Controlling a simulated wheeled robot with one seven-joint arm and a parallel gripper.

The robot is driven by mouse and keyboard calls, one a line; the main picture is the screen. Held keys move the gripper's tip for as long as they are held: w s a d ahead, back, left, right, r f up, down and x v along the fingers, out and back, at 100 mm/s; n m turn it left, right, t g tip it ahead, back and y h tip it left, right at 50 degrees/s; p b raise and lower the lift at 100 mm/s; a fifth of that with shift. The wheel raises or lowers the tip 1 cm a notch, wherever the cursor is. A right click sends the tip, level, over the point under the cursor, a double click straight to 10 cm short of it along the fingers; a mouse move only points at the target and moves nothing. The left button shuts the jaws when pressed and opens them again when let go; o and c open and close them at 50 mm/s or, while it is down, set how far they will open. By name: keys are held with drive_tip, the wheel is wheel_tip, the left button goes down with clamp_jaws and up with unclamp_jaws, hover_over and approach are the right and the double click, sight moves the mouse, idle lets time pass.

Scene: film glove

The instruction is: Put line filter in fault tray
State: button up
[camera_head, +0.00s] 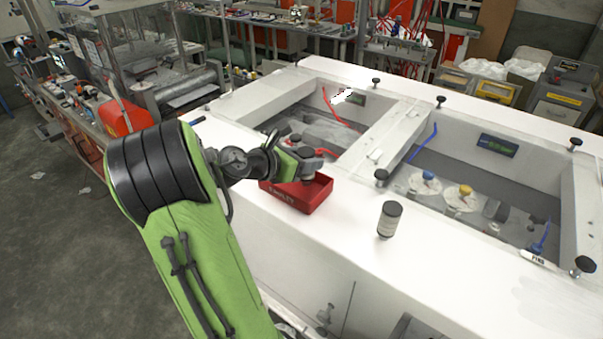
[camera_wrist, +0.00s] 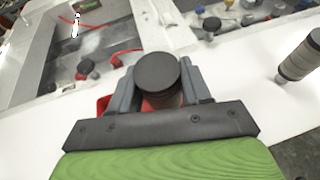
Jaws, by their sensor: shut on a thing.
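The red fault tray (camera_head: 292,198) sits on the white bench top, near its left edge. My gripper (camera_head: 307,163) is over the tray's far side in the head view. It is shut on a dark, round-topped cylinder, which I take to be the line filter (camera_wrist: 157,72). The cylinder stands between the two grey fingers in the wrist view. Its lower part is hidden, so I cannot tell whether it touches the tray floor. A bit of the red tray also shows beside the left finger in the wrist view (camera_wrist: 103,103).
Another dark-capped cylinder (camera_head: 389,219) stands upright on the bench right of the tray; it also shows in the wrist view (camera_wrist: 299,58). Two sunken bays lie behind, with black knobs (camera_head: 382,177) on their rims. The front right bench top is clear.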

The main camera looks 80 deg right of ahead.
drive_tip(key=f, duration=0.3)
drive_tip(key=shift+w+d+f, duration=0.3)
drive_tip(key=shift+d+f, duration=0.05)
drive_tip(key=shift+s+a+r, duration=0.15)
drive_tip(key=shift+s+a, duration=0.05)
drive_tip(key=o, duration=1.1)
drive_tip(key=shift+w+d+f, duration=0.1)
drive_tip(key=shift+f, duration=0.1)
drive_tip(key=shift+r, duration=0.2)
drive_tip(key=v, duration=1.2)
